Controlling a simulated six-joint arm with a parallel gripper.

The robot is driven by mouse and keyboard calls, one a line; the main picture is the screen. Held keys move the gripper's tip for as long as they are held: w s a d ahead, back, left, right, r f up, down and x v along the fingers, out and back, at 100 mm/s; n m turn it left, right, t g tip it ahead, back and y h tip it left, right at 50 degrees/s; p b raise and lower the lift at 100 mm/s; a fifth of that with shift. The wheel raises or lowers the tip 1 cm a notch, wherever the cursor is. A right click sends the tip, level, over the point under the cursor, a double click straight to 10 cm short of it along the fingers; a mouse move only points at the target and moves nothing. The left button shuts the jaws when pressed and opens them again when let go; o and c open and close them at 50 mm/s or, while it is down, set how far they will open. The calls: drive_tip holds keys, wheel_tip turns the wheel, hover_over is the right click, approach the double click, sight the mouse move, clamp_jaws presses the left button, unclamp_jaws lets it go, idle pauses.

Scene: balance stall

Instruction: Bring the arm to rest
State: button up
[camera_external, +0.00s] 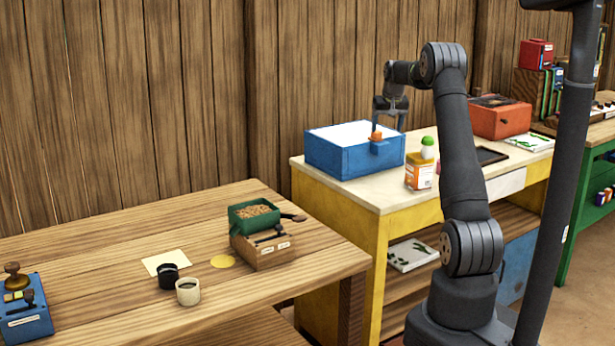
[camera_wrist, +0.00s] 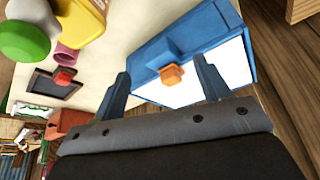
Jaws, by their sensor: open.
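My gripper (camera_external: 388,108) is at the blue box (camera_external: 350,158) on the cream-topped yellow table. In the wrist view my gripper (camera_wrist: 160,80) has its two fingers spread apart with nothing clasped between them. The blue box (camera_wrist: 178,45) shows beyond the fingers, with a white inside. An orange knob (camera_external: 375,136) on a small blue block is at the box's right front side, just below the fingers in the outside view. The knob also shows between the fingers in the wrist view (camera_wrist: 172,75). I cannot tell whether a finger touches the box.
A dark tray (camera_external: 488,156) and a red-orange box (camera_external: 499,117) are farther right. A wooden table (camera_external: 110,255) at left holds cups and a green bin (camera_external: 254,213). Open air lies above the tables.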

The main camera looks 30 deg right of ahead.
drive_tip(key=w+a+n, duration=0.1)
drive_tip(key=a, duration=0.9)
drive_tip(key=shift+w+a, duration=0.25)
drive_tip(key=shift+w, duration=0.1)
drive_tip(key=shift+d, duration=0.1)
drive_tip(key=s+d+m, duration=0.1)
drive_tip(key=s+d, duration=0.1)
drive_tip(key=d, duration=0.8)
drive_tip(key=s+d+m, duration=0.1)
drive_tip(key=s+d, duration=0.2)
drive_tip(key=d, duration=0.7)
drive_tip(key=shift+f, duration=0.15)
drive_tip(key=shift+a+h, duration=0.1)
drive_tip(key=shift+h, duration=0.2)
